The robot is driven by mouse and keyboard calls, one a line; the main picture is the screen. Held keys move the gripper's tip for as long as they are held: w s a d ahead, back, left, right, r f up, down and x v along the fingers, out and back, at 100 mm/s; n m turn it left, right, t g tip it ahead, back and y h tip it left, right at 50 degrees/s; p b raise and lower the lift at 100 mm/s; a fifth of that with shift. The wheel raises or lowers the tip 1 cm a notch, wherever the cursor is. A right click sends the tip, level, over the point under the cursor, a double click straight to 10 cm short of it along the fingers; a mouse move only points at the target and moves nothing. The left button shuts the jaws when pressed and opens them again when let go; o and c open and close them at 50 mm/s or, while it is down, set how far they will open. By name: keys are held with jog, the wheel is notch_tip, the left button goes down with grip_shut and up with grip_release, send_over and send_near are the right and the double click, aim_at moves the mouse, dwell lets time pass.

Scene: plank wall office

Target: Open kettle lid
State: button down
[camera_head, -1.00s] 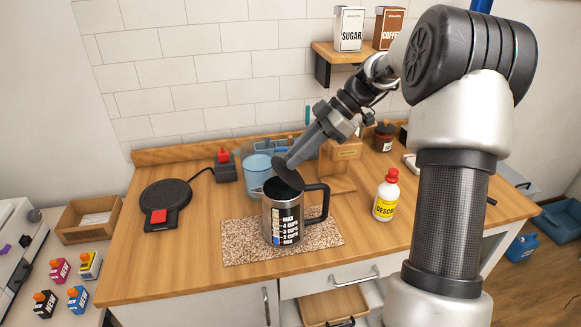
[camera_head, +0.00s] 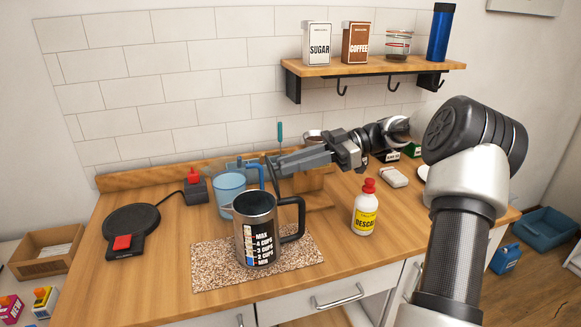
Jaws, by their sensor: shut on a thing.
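The steel kettle (camera_head: 258,238) stands upright on the speckled mat (camera_head: 214,268). It has a black handle on its right and a printed cup scale on its front. Its top shows a dark round opening inside a steel rim. My gripper (camera_head: 275,165) is above and slightly right of the kettle, apart from it, pointing left. It is shut on the dark kettle lid (camera_head: 273,178), which appears nearly edge-on at the fingertips. The exact grip is too small to make out.
A descaler bottle (camera_head: 365,212) stands to the right. A black round base (camera_head: 131,221) is at left. A shelf (camera_head: 372,68) hangs above.

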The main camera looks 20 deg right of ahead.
dwell(0.4)
jog(key=c, duration=1.6)
grip_release()
jog(key=shift+a, duration=0.1)
jog(key=shift+c, duration=0.2)
jog(key=d+r+p, duration=0.3)
jog(key=d+p, duration=0.5)
jog(key=d, duration=0.9)
jog(key=shift+s, duration=0.45)
